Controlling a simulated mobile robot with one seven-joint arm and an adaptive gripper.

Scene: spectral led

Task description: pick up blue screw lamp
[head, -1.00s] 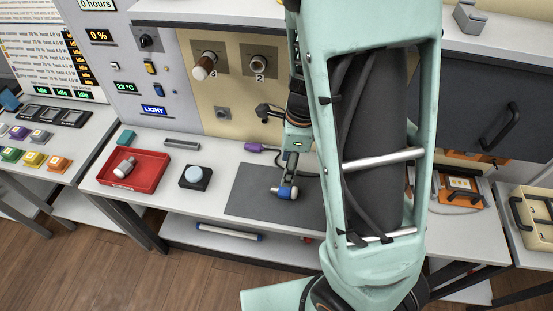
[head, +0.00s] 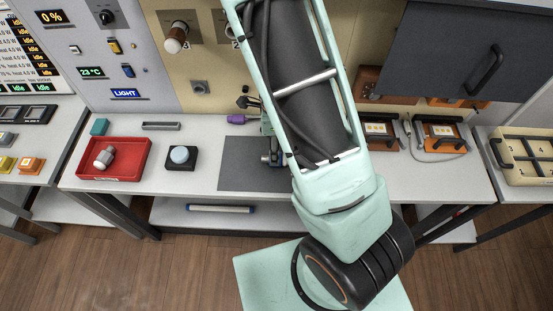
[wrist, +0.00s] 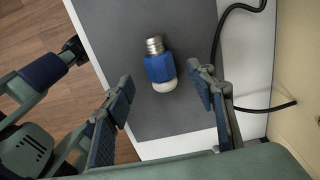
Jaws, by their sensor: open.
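The blue screw lamp (wrist: 159,67) lies on a dark grey mat (wrist: 185,115) in the wrist view. It has a blue faceted body, a silver threaded base pointing away from me and a white rounded end toward me. My gripper (wrist: 160,83) is open, with one finger on each side of the lamp's lower end. Gaps show on both sides, and the fingers do not grip it. I cannot tell the height of the fingertips above the mat. In the head view my arm hides much of the mat (head: 238,165), most of my gripper and the lamp.
A red tray (head: 83,166) with a white-and-grey lamp (head: 104,157) and a black box with a pale round button (head: 180,157) stand left of the mat. A purple-ended cable (head: 237,118) lies behind it. A black cable (wrist: 217,40) runs along the mat's right in the wrist view.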

